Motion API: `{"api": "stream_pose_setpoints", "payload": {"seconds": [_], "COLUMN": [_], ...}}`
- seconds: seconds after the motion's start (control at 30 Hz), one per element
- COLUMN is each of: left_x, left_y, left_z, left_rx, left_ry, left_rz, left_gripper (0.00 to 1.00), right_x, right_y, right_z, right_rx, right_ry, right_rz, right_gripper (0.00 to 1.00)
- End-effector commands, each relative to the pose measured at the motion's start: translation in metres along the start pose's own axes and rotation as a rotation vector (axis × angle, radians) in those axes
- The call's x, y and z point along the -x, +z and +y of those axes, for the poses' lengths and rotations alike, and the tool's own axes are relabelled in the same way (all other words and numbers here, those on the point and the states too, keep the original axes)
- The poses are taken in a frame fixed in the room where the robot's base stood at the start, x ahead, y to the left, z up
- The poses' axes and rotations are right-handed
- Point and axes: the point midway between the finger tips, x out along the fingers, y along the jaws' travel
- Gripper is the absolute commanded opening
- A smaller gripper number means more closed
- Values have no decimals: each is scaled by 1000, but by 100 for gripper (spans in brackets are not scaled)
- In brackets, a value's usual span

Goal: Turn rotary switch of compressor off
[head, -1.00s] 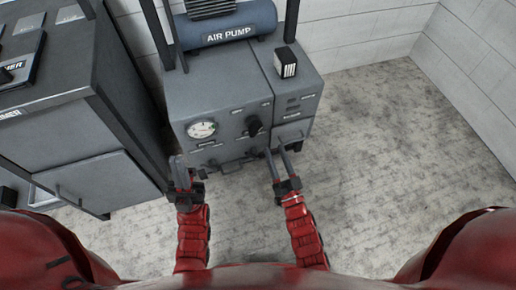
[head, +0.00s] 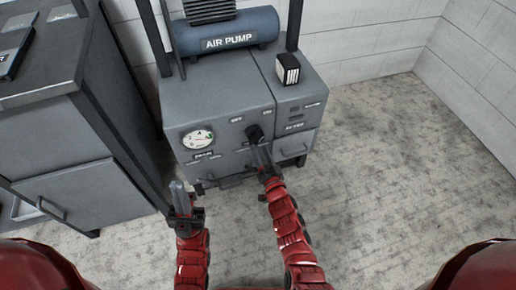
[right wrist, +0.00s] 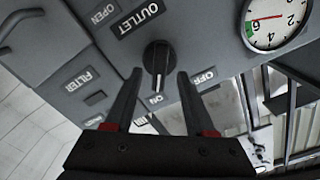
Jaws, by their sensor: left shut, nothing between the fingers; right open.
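The grey compressor (head: 215,105) stands ahead with a blue air pump tank on top. Its black rotary switch (head: 254,131) is on the front panel. In the right wrist view the switch (right wrist: 158,57) shows a white mark lined up toward the ON label (right wrist: 156,99); the OFF label (right wrist: 202,76) is to the right. My right gripper (head: 259,149) is open at the switch, its fingertips (right wrist: 160,74) on either side of the knob. Whether they touch it I cannot tell. My left gripper (head: 179,186) is shut and empty, low in front of the compressor's left side.
A pressure gauge (head: 197,139) is left of the switch. A grey cabinet (head: 75,150) stands close on the left. A small black box (head: 288,70) sits on the compressor's right top. The floor on the right is clear.

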Motion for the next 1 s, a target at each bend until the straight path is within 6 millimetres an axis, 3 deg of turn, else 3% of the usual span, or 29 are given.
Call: {"api": "stream_pose_setpoints", "payload": {"seconds": [0.2, 0.57, 0.9, 1.0], "left_x": [15, 16, 16, 16], "left_y": [2, 3, 3, 3], "left_z": [1, 1, 1, 1], "left_rx": [0, 0, 0, 0], "left_ry": [0, 0, 0, 0], "left_rz": [0, 0, 0, 0], "left_gripper": [0, 0, 0, 0], "right_x": [-29, -35, -35, -35], "right_y": [2, 1, 1, 1], "right_z": [1, 0, 0, 0], "right_rx": [-2, 0, -1, -1], "right_ry": [0, 1, 1, 1], "right_rz": [0, -2, -2, -2], "right_gripper": [55, 55, 0, 0]}}
